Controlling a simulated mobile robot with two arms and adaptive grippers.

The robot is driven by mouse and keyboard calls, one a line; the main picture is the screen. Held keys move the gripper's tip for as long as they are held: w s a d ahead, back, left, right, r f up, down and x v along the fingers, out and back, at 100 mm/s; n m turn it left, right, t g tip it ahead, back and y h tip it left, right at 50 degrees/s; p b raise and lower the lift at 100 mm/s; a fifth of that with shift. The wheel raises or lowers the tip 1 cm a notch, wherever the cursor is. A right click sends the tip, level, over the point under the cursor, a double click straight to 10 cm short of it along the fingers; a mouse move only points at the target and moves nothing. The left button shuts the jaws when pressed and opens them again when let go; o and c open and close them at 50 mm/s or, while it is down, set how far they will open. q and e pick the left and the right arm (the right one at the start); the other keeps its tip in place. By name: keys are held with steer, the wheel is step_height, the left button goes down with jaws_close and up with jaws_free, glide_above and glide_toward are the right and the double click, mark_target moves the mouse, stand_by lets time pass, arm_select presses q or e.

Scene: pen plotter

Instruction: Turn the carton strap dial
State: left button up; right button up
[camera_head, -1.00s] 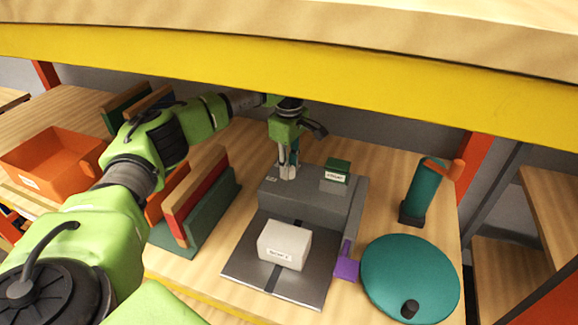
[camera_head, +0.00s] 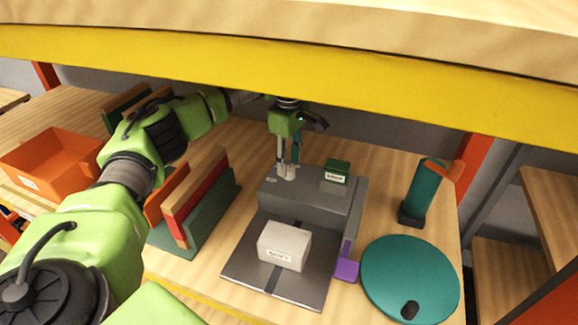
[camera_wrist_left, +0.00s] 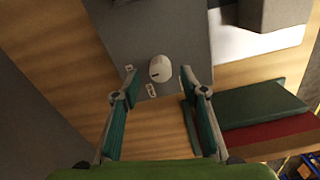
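The carton strap dial is a white round knob with a dark mark, on top of a grey machine (camera_head: 315,205) at its back left corner. In the left wrist view the dial (camera_wrist_left: 160,69) lies between and slightly beyond my left fingertips, with clear gaps on both sides. My left gripper (camera_head: 288,171) hangs over that corner in the head view, fingers pointing down; it also shows in the wrist view (camera_wrist_left: 158,73), open and empty. Small labels sit beside the dial; their text is too small to read. My right gripper is out of view.
A white carton (camera_head: 284,245) rests on the machine's plate. A green block (camera_head: 338,167) stands on the machine top. A purple part (camera_head: 346,268), teal disc (camera_head: 405,275) and teal cylinder (camera_head: 422,188) are right. Upright boards (camera_head: 200,200) and an orange bin (camera_head: 55,160) are left.

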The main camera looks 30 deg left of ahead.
mark_target(289, 168)
arm_select(q)
step_height(289, 168, up, 10)
stand_by(0.3)
steer(key=shift+f, duration=0.1)
stand_by(0.3)
